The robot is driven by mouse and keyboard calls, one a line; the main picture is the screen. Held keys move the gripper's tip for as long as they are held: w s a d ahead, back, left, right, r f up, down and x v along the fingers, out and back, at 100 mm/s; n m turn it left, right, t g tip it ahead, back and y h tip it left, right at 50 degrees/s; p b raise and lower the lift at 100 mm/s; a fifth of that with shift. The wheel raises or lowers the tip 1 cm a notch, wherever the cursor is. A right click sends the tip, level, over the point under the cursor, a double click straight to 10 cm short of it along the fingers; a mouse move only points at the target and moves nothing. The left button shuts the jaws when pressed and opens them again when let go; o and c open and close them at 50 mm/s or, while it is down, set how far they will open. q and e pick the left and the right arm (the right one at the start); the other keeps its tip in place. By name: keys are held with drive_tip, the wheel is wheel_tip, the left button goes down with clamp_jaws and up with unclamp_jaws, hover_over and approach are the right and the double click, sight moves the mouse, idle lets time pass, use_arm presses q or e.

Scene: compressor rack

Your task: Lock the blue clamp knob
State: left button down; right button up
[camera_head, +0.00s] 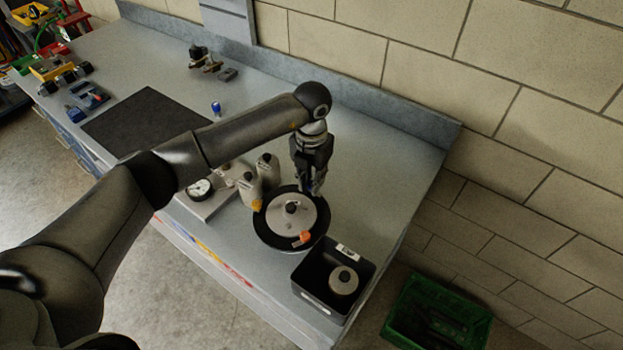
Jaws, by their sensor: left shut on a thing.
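The blue clamp knob (318,184) shows only as a small blue patch at the back right rim of a round black fixture (263,233). A pale disc (291,219) with a dark central knob sits in this fixture. My left gripper (316,182) points down from above at that rim, its fingers shut on the blue knob and hiding most of it. An orange knob (305,237) sits at the front right of the disc, and a yellow-orange knob (257,204) at its left. My right gripper is out of view.
A black bin (308,292) holding a grey round part (343,280) stands in front right of the fixture. Grey canisters (247,187) and a gauge (200,190) stand left. A green crate (436,314) lies beyond the bench edge. The back right bench top is clear.

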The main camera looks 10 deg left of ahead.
use_arm(q)
drive_tip(key=shift+f+m+b, duration=0.15)
drive_tip(key=shift+m+b, duration=0.35)
drive_tip(key=shift+b, duration=0.2)
drive_tip(key=m+b, duration=0.9)
drive_tip(key=b, duration=0.1)
drive_tip(key=m+b, duration=0.2)
drive_tip(key=m, duration=0.1)
drive_tip(key=shift+b, duration=0.4)
drive_tip(key=shift+m+b, duration=1.05)
drive_tip(key=shift+m, duration=1.15)
drive_tip(key=shift+r, duration=0.2)
drive_tip(key=c, duration=1.3)
unclamp_jaws()
wheel_tip(320, 180, up, 12)
